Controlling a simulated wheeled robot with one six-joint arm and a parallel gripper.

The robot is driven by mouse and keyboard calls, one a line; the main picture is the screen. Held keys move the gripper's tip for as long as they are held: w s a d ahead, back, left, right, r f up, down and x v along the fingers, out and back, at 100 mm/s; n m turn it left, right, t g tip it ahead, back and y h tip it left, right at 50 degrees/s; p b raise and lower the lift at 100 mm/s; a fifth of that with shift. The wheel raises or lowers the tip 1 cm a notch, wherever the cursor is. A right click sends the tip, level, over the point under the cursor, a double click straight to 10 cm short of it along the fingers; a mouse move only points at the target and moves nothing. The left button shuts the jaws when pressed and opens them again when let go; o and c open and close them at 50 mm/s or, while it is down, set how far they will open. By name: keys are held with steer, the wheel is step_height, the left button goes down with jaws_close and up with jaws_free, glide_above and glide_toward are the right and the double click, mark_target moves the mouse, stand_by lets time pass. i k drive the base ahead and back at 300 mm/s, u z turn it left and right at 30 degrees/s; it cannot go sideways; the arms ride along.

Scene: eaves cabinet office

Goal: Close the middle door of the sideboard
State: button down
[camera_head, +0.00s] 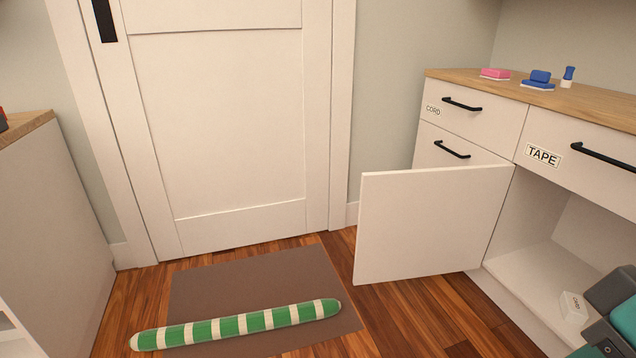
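The white sideboard (484,119) with a wooden top stands at the right. One of its doors (427,225) is swung wide open, sticking out into the room. It hinges on the left side of an open compartment (548,262) under the drawer labelled TAPE. The compartment's shelf is bare except for a small white box (573,308). A dark grey and teal part at the bottom right corner seems to be mine.
A green and white striped draught roll (237,324) lies across a brown mat (240,281) on the floor. A closed white room door (225,120) stands behind. Pink and blue items sit on the sideboard top. Another cabinet (50,230) stands at the left.

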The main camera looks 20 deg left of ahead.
mark_target(416, 223)
steer(key=z, duration=1.15)
steer(key=k, duration=0.1)
steer(key=u, duration=2.6)
steer(key=i, duration=1.3)
steer(key=z, duration=0.8)
steer(key=i, duration=0.55)
steer(key=z, duration=0.6)
